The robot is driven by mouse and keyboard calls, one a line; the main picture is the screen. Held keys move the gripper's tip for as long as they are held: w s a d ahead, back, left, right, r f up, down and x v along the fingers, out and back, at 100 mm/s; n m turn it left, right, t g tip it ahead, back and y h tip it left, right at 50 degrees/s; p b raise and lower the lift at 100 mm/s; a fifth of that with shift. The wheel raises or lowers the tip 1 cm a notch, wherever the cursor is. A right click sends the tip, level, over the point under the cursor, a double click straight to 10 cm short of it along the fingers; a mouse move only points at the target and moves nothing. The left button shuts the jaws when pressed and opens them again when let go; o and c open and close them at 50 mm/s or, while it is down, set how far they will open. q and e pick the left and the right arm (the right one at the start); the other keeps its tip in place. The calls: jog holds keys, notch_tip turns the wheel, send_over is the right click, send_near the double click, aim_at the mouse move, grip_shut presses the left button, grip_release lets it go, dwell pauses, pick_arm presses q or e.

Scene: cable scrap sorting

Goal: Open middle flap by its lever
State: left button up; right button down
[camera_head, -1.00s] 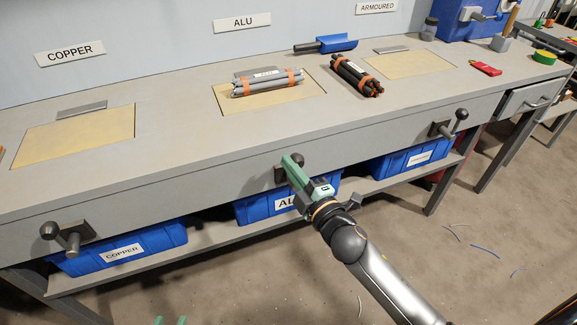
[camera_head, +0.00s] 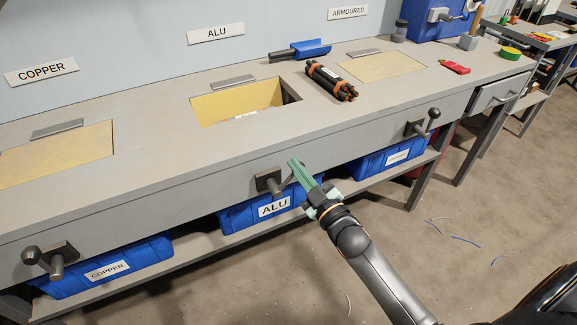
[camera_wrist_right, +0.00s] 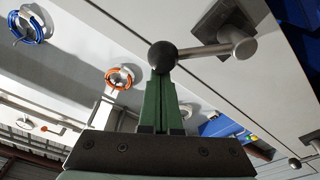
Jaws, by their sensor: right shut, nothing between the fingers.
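The middle flap (camera_head: 215,106) under the ALU sign is open: its yellow panel is tipped down inside the bench-top opening. A white-labelled bit of something (camera_head: 245,115) shows low in the opening, mostly hidden. The middle lever (camera_head: 270,181) is on the bench front, its arm pointing right; its ball knob is largely hidden behind my gripper in the head view. The wrist view shows the dark ball knob (camera_wrist_right: 161,55) right at the fingertips; I cannot tell whether they touch. My right gripper (camera_head: 293,162) is shut and empty, its green fingers also in the wrist view (camera_wrist_right: 160,82).
The COPPER flap (camera_head: 55,153) and ARMOURED flap (camera_head: 381,66) are closed. Blue bins (camera_head: 240,218) stand on the shelf below. The left lever (camera_head: 50,258) and right lever (camera_head: 422,124) stick out.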

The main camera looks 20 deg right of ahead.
jog(key=shift+d+f+m+h, duration=0.15)
jog(key=shift+d+f+m, duration=0.35)
jog(key=shift+m, duration=0.4)
jog(key=shift+d+f+m+h, duration=0.15)
jog(key=shift+d+f+m, duration=0.15)
jog(key=shift+d+m, duration=0.45)
jog(key=shift+a+m, duration=0.2)
jog(key=shift+m, duration=0.05)
jog(key=shift+p, duration=0.3)
jog(key=shift+w+r, duration=0.1)
jog(key=shift+r, duration=0.25)
jog(key=r+p, duration=0.2)
jog(key=a+r+p, duration=0.1)
jog(key=p, duration=0.1)
jog(key=shift+w+r, duration=0.35)
jog(key=s+f, duration=0.2)
jog(key=s, duration=0.8)
jog(key=shift+d, duration=0.3)
